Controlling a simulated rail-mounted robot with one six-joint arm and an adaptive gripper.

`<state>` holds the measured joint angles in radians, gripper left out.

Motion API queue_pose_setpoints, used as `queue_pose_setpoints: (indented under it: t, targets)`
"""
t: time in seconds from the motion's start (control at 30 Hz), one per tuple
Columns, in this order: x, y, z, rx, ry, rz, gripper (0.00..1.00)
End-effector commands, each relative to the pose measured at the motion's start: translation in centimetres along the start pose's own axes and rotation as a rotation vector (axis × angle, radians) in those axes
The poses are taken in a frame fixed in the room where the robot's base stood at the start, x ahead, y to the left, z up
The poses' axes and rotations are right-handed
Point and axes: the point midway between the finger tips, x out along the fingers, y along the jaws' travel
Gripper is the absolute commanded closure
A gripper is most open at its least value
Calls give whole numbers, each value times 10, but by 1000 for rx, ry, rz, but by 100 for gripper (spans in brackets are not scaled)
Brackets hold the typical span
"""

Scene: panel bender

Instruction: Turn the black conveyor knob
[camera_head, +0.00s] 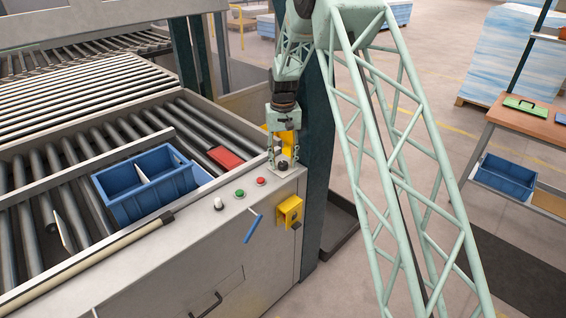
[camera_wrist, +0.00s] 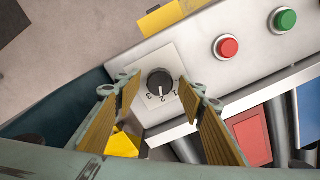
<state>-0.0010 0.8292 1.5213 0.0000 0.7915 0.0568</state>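The black conveyor knob (camera_wrist: 160,81) sits on a pale square plate marked 1, 2 and 3. A white mark on the knob points toward the middle of the numbers. In the head view the knob (camera_head: 283,165) is small, at the far corner of the conveyor's control panel. My gripper (camera_wrist: 159,88) is open, with one finger on each side of the knob in the wrist view. The fingers look apart from the knob; their exact height above it cannot be told. In the head view my gripper (camera_head: 283,151) points down over the knob.
Red (camera_wrist: 227,47) and green (camera_wrist: 284,19) buttons lie right of the knob; a white knob (camera_head: 218,203) is farther along. A yellow box (camera_head: 288,212) and blue lever (camera_head: 253,226) are on the front. A blue bin (camera_head: 130,207) and red box (camera_head: 225,157) lie on the rollers.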

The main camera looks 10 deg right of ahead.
Motion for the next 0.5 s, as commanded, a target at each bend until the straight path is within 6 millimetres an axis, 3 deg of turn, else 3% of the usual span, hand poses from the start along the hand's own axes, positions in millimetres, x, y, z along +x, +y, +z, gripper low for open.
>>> queue_pose_setpoints:
  t: [0.27, 0.5]
  targets:
    - [-26, 0, -1, 0, 3, 0, 63]
    - [-60, 0, -1, 0, 3, 0, 63]
